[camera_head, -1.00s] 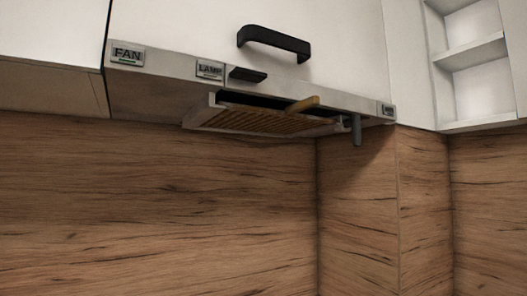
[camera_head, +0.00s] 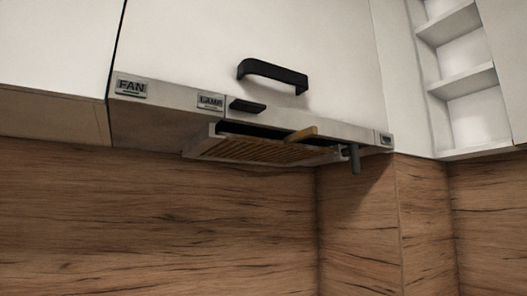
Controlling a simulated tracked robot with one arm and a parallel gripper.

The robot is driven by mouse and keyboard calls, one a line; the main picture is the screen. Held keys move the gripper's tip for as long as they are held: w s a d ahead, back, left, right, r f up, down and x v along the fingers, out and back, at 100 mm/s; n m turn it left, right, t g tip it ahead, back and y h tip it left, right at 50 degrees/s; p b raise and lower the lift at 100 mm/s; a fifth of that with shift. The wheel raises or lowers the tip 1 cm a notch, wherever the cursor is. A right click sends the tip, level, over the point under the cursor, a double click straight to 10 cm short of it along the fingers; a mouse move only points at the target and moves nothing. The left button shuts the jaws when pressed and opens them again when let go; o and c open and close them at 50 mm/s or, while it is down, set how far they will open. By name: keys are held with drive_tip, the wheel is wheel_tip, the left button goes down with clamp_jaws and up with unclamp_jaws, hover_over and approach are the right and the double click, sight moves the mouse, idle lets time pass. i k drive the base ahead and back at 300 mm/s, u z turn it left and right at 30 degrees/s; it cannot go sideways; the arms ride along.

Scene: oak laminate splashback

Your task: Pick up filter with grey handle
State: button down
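The filter (camera_head: 250,149) is a flat, slatted brownish panel in a pale frame, tilted down under the range hood (camera_head: 178,96). A yellow-tan handle (camera_head: 302,133) sticks up at its right part. A dark grey handle (camera_head: 354,158) hangs down at the hood's right end, just beyond the filter's right side. I cannot tell whether the grey handle belongs to this panel or to another piece behind it. My gripper is not in view.
A white cabinet door with a black handle (camera_head: 273,74) is above the hood. Labels FAN (camera_head: 131,86) and LAMP (camera_head: 210,101) mark the hood's front. White open shelves (camera_head: 462,80) are at the right. The wood splashback (camera_head: 150,220) below is bare.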

sight(235, 147)
drive_tip(key=u, duration=2.4)
drive_tip(key=k, duration=1.3)
drive_tip(key=z, duration=1.55)
drive_tip(key=i, duration=1)
drive_tip(key=u, duration=0.1)
